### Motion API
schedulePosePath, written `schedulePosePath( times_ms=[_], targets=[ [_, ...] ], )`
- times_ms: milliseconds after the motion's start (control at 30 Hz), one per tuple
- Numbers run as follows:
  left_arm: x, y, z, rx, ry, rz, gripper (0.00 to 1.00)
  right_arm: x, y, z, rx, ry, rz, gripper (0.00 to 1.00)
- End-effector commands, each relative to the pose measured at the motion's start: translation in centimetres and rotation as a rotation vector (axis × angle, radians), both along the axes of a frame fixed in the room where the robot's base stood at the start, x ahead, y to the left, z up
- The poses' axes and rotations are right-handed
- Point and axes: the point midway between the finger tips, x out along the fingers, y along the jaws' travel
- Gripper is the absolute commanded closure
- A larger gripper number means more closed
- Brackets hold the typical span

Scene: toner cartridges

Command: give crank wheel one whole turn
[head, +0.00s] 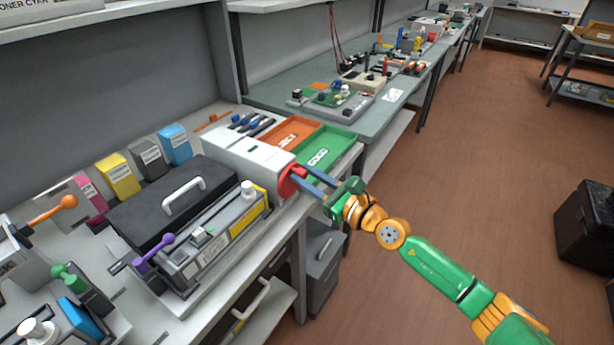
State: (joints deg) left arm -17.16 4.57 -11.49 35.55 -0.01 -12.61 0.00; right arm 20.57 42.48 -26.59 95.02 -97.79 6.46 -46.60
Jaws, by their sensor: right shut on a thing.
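The red crank wheel (288,181) sits on the right end face of a white box-shaped unit (232,160) on the near bench. My right gripper (305,179) reaches in from the lower right, its two dark blue fingers at the wheel's outer side. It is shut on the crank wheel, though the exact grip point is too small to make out. The fingers cover part of the wheel. My left gripper is not in view.
Orange (291,131) and green (324,148) trays lie behind the wheel. A black-lidded machine (150,205) with a purple lever (154,249) stands left. Magenta, yellow, black and cyan cartridges line the back. Open floor (480,170) lies right of the bench.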

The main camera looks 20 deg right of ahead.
Motion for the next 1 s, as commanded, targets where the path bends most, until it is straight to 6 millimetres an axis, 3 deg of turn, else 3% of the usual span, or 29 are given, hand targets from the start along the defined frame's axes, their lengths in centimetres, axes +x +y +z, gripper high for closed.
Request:
schedulePosePath(
  times_ms=[367, 1000],
  targets=[
    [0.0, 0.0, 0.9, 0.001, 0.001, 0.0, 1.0, 0.2, -0.3, 0.2, 0.088, 0.07, 0.001, 1.0],
    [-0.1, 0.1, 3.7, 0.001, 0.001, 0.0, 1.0, 1.4, -1.8, -0.3, 0.551, 0.427, 0.0, 1.0]
  ],
)
